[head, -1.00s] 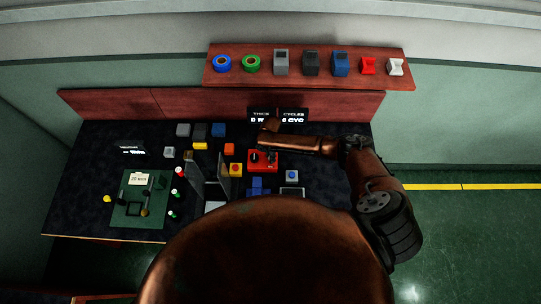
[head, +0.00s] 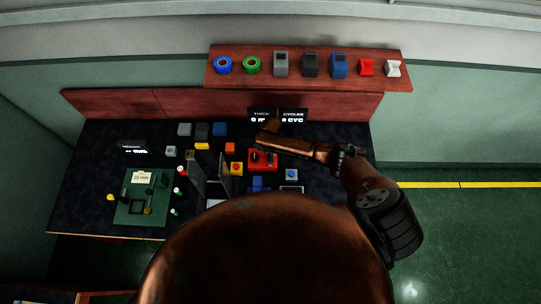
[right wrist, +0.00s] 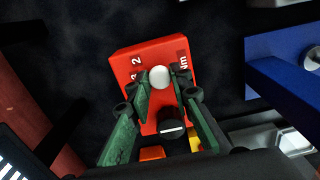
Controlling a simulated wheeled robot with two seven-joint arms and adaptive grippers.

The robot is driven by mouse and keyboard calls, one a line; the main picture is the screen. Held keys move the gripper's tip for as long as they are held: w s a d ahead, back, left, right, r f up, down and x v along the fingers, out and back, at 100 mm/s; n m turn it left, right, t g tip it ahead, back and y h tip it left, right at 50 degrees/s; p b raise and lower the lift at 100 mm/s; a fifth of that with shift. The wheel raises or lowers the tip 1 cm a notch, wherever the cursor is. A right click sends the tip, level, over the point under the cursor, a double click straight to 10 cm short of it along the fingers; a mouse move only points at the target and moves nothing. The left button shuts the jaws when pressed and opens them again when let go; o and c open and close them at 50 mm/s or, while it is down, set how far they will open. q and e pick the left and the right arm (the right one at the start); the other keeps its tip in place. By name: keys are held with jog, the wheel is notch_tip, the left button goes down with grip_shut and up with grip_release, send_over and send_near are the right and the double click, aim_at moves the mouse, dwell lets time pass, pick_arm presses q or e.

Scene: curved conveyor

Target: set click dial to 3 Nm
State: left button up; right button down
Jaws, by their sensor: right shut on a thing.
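The click dial unit is a red box (head: 263,167) on the dark bench, below the end of my right arm in the head view. In the right wrist view the red box (right wrist: 148,58) shows the printed marks 3, 2 and Nm. A pale round knob (right wrist: 158,77) stands on it between the fingertips of my right gripper (right wrist: 160,84), which is shut on it. A black knob (right wrist: 171,123) with a white line sits lower on the box, apart from the fingertips. The dial's exact setting cannot be read. My left gripper is not in view.
A display (head: 278,116) stands behind. A green board (head: 141,198) lies left.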

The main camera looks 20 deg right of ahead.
jog(key=c, duration=1.7)
grip_release()
jog(key=shift+c, duration=0.2)
jog(key=shift+r, duration=0.15)
notch_tip(320, 180, up, 12)
